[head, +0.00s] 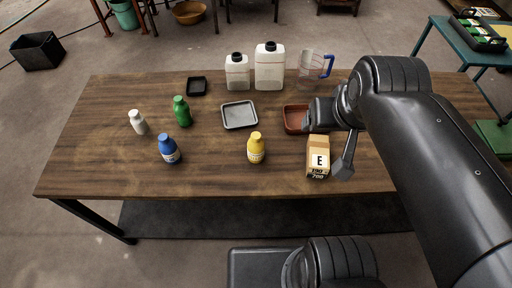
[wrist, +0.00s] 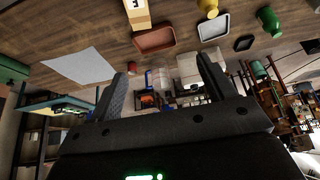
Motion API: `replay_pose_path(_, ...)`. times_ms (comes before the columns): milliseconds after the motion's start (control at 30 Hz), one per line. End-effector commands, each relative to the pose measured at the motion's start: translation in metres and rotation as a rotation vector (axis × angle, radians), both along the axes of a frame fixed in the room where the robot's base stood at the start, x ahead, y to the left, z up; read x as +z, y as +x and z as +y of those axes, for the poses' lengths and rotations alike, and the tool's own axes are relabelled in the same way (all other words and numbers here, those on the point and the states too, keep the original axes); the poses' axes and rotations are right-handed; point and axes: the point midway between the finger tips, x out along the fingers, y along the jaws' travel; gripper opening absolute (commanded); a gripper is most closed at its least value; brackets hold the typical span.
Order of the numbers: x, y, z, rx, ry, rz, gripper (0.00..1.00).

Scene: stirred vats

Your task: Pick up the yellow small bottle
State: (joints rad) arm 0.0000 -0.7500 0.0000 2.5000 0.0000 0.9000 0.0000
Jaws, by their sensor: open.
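The yellow small bottle (head: 256,148) stands upright near the front middle of the wooden table, left of the box marked E. It also shows at the top edge of the wrist view (wrist: 208,8), partly cut off. My gripper (head: 320,115) is at the right part of the table, by the red-brown tray, to the right of the yellow bottle and apart from it. In the wrist view my gripper's two fingers (wrist: 166,80) are spread wide, with nothing held between them.
A blue bottle (head: 169,149), green bottle (head: 182,111) and white bottle (head: 138,122) stand left. A grey tray (head: 239,115) lies behind the yellow bottle. The box (head: 317,157) and red-brown tray (head: 293,119) are right. Two white jugs (head: 269,68) and a clear pitcher (head: 312,68) stand behind.

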Motion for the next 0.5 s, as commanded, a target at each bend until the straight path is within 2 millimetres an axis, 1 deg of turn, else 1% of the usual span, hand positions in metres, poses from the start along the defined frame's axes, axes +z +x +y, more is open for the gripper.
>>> replay_pose_path(133, -0.001, 0.004, 0.002, 0.0, 0.004, 0.01, 0.76)
replay_pose_path(233, -0.006, 0.014, 0.007, -0.002, 0.015, 0.039, 0.76)
replay_pose_path(367, -0.017, 0.037, 0.018, -0.01, 0.036, 0.099, 0.76)
replay_pose_path(500, -0.035, 0.063, 0.035, -0.024, 0.055, 0.171, 0.76)
